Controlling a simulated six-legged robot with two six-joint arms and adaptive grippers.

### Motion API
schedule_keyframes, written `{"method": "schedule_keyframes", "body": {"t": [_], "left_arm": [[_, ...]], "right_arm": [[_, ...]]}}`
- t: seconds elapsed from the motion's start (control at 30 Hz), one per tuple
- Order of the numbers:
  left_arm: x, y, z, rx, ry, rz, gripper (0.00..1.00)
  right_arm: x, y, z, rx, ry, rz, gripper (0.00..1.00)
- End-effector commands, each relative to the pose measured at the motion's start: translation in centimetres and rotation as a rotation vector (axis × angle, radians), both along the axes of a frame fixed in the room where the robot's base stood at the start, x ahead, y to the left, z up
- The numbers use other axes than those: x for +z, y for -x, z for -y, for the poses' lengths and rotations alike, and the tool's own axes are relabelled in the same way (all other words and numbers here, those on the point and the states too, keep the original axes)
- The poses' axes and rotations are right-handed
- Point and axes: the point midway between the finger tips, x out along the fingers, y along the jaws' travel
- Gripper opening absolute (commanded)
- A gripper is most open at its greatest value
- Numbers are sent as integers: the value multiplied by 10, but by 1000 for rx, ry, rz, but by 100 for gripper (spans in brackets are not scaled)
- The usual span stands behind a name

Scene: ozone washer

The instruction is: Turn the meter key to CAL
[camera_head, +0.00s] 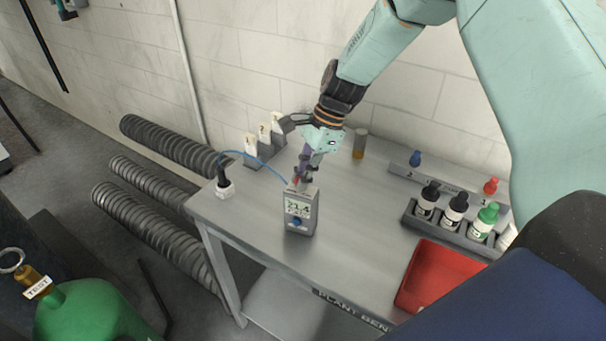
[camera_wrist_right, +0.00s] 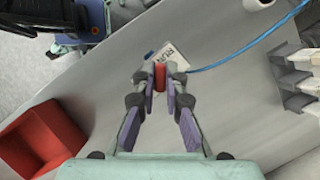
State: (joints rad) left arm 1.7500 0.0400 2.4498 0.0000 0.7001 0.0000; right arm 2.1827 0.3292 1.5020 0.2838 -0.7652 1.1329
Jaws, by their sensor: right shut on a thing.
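The grey meter (camera_head: 301,216) stands upright near the front left of the bench, with a display and a blue knob (camera_head: 297,222) on its face. My right gripper (camera_head: 303,180) reaches down to the meter's top. In the right wrist view its fingertips (camera_wrist_right: 160,78) are shut on a red key (camera_wrist_right: 159,77). The meter's pale top (camera_wrist_right: 168,56), with partly hidden lettering, shows just past the fingertips. The fingers hide the key's seat, and I cannot read the key's setting. My left gripper is not in view.
A blue cable (camera_head: 262,160) runs from the meter to a probe in a white holder (camera_head: 225,188). Pale numbered pieces (camera_head: 264,140) stand behind. A vial (camera_head: 360,142), a bottle rack (camera_head: 436,226) and a red tray (camera_head: 437,275) are to the right.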

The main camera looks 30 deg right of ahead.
Motion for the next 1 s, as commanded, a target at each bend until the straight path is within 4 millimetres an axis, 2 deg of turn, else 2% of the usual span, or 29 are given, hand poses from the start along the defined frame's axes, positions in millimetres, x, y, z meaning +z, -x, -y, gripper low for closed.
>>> {"method": "schedule_keyframes", "body": {"t": [0.67,1.0], "left_arm": [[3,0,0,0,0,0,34],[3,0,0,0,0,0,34]], "right_arm": [[1,-2,0,116,-1,2,0],[1,-1,0,118,-2,2,0]]}}
